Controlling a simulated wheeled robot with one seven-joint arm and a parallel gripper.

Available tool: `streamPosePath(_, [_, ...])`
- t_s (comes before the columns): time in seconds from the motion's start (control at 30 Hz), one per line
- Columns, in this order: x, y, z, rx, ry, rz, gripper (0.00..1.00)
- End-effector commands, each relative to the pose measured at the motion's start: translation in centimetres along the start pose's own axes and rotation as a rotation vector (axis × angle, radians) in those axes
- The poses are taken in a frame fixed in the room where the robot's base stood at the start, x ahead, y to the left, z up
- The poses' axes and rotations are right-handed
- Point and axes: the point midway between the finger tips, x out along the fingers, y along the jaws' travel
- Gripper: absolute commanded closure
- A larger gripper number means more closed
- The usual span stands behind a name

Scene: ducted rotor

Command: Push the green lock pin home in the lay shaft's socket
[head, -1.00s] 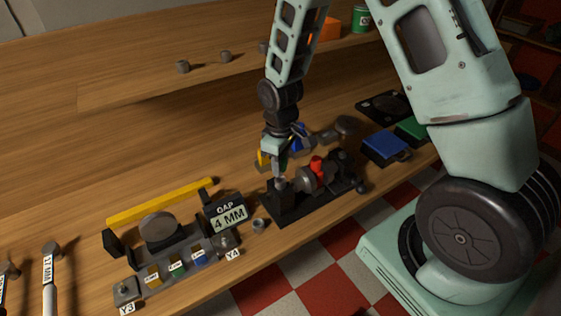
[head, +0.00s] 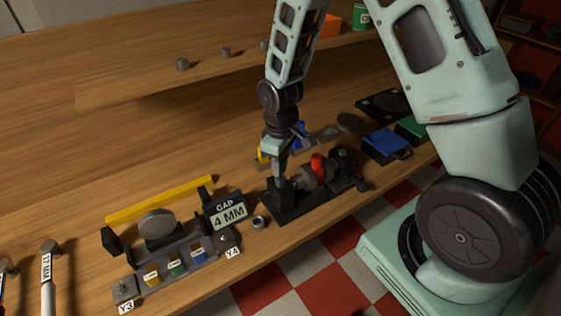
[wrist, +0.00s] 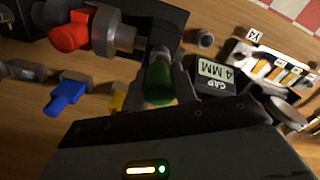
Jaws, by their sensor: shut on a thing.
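The green lock pin (wrist: 158,82) sits between the fingers of my gripper (wrist: 160,75) in the wrist view, and the gripper is shut on it. The pin's far end meets a grey metal post at the socket end of the lay shaft (wrist: 118,40); how deep it sits is hidden. In the head view my gripper (head: 280,180) points down over the left end of the black fixture (head: 290,207). The fingers hide the pin there. The shaft's grey body carries a red part (head: 317,164), which also shows in the wrist view (wrist: 70,36).
A "GAP 4 MM" display (head: 227,212) and a small grey ring (head: 259,222) stand just left of the fixture. A rack with coloured blocks (head: 176,264) lies farther left. Blue (head: 384,144) and green boxes are at right. The table's front edge runs close by.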

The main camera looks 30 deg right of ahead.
Motion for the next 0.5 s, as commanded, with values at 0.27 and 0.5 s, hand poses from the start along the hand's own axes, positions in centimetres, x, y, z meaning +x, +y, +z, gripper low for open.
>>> streamPosePath(0.27, [0.9,0.0,0.0,0.0,0.0,0.0,1.0])
streamPosePath(0.5, [1.6,0.0,0.0,0.0,0.0,0.0,1.0])
